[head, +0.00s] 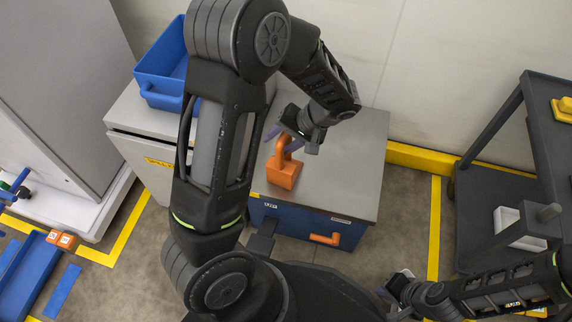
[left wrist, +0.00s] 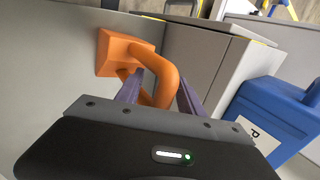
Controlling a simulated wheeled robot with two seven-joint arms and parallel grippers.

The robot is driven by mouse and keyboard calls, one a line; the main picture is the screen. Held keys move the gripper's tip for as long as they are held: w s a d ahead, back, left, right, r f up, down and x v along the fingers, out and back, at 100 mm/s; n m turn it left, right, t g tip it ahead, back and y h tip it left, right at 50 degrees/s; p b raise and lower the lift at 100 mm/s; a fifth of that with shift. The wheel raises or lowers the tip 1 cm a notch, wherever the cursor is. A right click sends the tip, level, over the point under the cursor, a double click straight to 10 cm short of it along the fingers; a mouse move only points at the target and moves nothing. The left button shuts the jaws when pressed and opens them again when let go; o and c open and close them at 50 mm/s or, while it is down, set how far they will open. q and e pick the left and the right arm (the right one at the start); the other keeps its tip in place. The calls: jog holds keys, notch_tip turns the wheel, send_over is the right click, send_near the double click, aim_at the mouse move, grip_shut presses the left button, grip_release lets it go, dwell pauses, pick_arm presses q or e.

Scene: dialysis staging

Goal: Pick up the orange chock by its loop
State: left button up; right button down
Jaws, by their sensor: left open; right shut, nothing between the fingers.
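The orange chock (head: 283,172) stands on the grey top of the blue cabinet, its loop rising from a block base. It also shows in the left wrist view (left wrist: 124,50), where the loop bends between my two purple fingers. My left gripper (head: 282,140) is open at the loop, with one finger on each side of it in the left wrist view (left wrist: 160,92). I cannot tell whether the fingers touch the loop. My right gripper (head: 398,284) is low at the bottom right of the head view, shut and away from the chock, partly hidden.
The blue cabinet (head: 290,226) has an orange handle (head: 325,239) on its front. A blue bin (head: 163,65) sits on the grey cabinet (head: 130,115) to the left. A dark cart (head: 490,190) stands at the right. The cabinet top right of the chock is clear.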

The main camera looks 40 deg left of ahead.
dwell(0.3)
pick_arm(q)
jog(key=c, duration=0.9)
jog(key=shift+d, duration=0.1)
grip_shut()
jog(key=shift+s+d+f, duration=0.1)
jog(key=shift+f, duration=0.05)
